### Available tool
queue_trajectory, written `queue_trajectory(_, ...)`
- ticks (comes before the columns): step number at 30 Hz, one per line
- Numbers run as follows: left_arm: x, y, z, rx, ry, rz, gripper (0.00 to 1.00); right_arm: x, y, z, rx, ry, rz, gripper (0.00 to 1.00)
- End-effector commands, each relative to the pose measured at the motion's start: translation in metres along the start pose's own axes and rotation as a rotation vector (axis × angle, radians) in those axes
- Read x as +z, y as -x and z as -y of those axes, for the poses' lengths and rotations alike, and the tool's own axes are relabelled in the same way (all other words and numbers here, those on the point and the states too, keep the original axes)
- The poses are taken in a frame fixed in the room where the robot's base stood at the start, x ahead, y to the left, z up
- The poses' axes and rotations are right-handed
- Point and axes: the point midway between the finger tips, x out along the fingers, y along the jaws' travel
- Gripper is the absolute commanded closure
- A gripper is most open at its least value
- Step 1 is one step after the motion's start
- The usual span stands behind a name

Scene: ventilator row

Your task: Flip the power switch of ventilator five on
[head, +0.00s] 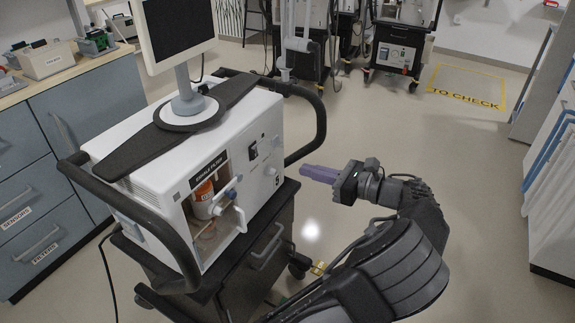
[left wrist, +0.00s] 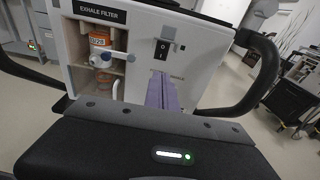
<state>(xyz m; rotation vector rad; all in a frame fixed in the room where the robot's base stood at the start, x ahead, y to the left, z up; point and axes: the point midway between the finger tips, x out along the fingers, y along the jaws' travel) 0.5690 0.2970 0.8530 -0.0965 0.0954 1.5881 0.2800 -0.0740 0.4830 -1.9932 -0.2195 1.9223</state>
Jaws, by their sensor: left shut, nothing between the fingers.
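A white ventilator (head: 265,187) with a "5" on its front stands on a dark cart. Its power switch (head: 253,151) is a small black rocker on the front panel, right of the exhale filter window. In the left wrist view the switch (left wrist: 162,48) shows light marks, but which side is pressed cannot be told. My left gripper (head: 304,171) has purple fingers, shut and empty, pointing at the front panel and apart from it in the head view. In the left wrist view the fingertips (left wrist: 159,75) appear just below the switch. My right gripper is not in view.
An orange-and-white filter (head: 203,199) sits in the open window, with a valve knob beside it. Black handle bars (head: 318,125) flank the ventilator, and a monitor (head: 178,30) stands on top. Drawers (head: 40,215) are at the left. The floor at the right is clear.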

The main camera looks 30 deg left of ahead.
Motion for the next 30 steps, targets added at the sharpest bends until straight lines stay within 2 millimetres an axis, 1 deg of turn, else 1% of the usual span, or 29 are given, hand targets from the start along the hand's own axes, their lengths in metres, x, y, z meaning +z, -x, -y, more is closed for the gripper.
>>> queue_trajectory(4, -0.002, -0.016, -0.001, 0.004, -0.001, -0.003, 1.00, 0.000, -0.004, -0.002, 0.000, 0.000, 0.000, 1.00)
queue_trajectory(8, -0.001, -0.037, -0.001, 0.004, 0.000, 0.000, 1.00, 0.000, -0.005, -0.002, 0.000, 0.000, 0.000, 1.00)
queue_trajectory(15, -0.001, -0.086, -0.001, 0.004, 0.000, 0.000, 1.00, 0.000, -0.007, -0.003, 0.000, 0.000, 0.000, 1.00)
queue_trajectory(21, 0.000, -0.119, -0.001, 0.003, 0.001, 0.001, 1.00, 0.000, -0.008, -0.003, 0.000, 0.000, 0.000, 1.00)
queue_trajectory(25, -0.001, -0.131, 0.000, 0.001, 0.001, 0.000, 1.00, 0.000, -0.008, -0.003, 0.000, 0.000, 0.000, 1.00)
queue_trajectory(30, 0.000, -0.136, 0.000, 0.000, 0.001, 0.000, 1.00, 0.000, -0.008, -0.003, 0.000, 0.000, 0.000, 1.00)
